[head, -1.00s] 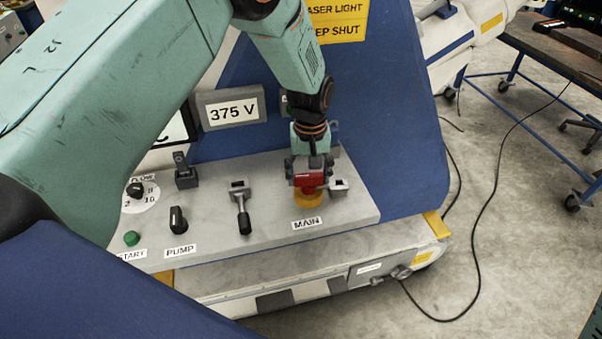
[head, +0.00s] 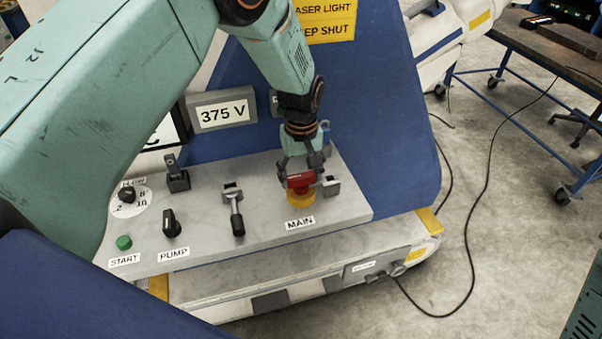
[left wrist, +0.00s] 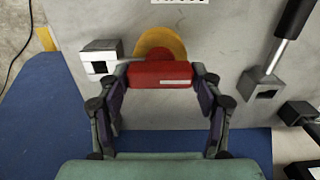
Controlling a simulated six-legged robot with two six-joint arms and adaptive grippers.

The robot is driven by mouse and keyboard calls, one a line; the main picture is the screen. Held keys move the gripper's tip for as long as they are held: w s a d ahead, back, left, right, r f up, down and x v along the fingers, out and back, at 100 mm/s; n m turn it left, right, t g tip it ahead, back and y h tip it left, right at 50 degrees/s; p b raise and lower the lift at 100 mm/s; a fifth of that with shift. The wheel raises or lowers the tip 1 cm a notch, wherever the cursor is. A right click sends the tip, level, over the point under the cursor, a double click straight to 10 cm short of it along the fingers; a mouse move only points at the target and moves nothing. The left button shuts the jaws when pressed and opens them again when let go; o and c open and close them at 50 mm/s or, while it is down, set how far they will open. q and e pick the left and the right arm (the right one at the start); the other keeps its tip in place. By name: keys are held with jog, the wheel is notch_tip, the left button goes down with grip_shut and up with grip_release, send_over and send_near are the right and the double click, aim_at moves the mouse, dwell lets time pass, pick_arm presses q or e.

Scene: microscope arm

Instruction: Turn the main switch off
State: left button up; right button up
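The main switch (head: 300,182) is a red handle on a round yellow base, on the sloped grey panel (head: 262,215) just above the MAIN label. In the left wrist view the red handle (left wrist: 160,75) lies crosswise in front of the yellow base (left wrist: 160,44). My left gripper (head: 302,172) comes down on the switch from behind. Its two fingers (left wrist: 163,80) sit at the two ends of the red handle and seem to touch them, with the handle between them. Part of the handle is hidden by the fingers in the head view. My right gripper is not in view.
Left of the switch are a lever (head: 236,212), the PUMP knob (head: 171,223), the green START button (head: 124,242) and the FLOW dial (head: 127,196). A small grey bracket (head: 331,187) stands close on the right. A 375 V display (head: 222,114) is behind.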

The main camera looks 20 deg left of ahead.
aim_at(301, 175)
pick_arm(q)
jog(key=o, duration=0.5)
jog(key=shift+w+r, duration=0.15)
jog(key=shift+c, duration=0.2)
notch_tip(301, 175, up, 12)
jog(key=shift+f, duration=0.1)
dwell(0.4)
notch_tip(301, 175, down, 12)
jog(key=shift+f, duration=0.1)
dwell(0.4)
